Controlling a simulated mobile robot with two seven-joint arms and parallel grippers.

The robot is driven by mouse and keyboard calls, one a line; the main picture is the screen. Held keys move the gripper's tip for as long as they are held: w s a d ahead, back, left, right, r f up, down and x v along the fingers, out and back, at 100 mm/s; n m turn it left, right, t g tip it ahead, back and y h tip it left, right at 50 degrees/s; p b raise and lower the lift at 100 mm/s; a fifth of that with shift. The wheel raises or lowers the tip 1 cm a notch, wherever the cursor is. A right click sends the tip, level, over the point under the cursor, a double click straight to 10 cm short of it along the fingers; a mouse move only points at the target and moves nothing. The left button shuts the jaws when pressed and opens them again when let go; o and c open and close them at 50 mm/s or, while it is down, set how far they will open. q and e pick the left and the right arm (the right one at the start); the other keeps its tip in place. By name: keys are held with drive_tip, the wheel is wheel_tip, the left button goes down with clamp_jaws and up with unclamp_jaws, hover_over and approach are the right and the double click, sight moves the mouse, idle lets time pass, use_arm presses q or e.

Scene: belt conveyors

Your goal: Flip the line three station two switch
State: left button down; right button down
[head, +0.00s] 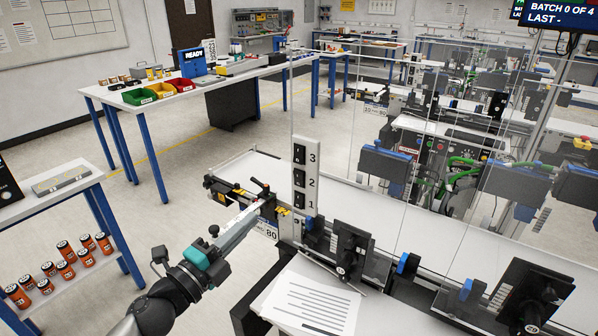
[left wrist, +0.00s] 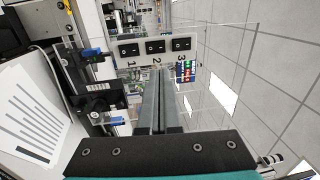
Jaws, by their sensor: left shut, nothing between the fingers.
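A white upright switch panel (head: 313,180) stands at the near end of a conveyor, with three black switches labelled 3, 2 and 1 from top to bottom. The middle switch (head: 299,178) is beside the 2. In the left wrist view the panel (left wrist: 147,60) lies sideways, with switch 2 (left wrist: 155,46) in its middle, just beyond my fingertips. My left gripper (head: 260,204) reaches up from the lower left, its fingers shut and empty, tips left of and below the panel. Whether they touch anything is not clear. My right gripper is out of view.
Clear guard panes rise behind the panel along the conveyor (head: 380,205). Black bracketed units (head: 351,250) and a printed sheet (head: 312,300) are at its right and front. A blue-legged bench (head: 180,92) with coloured bins stands at the back left. Open floor lies between.

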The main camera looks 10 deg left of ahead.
sight(297, 174)
use_arm(q)
drive_tip(key=shift+s+r, duration=0.1)
drive_tip(key=shift+r, duration=0.1)
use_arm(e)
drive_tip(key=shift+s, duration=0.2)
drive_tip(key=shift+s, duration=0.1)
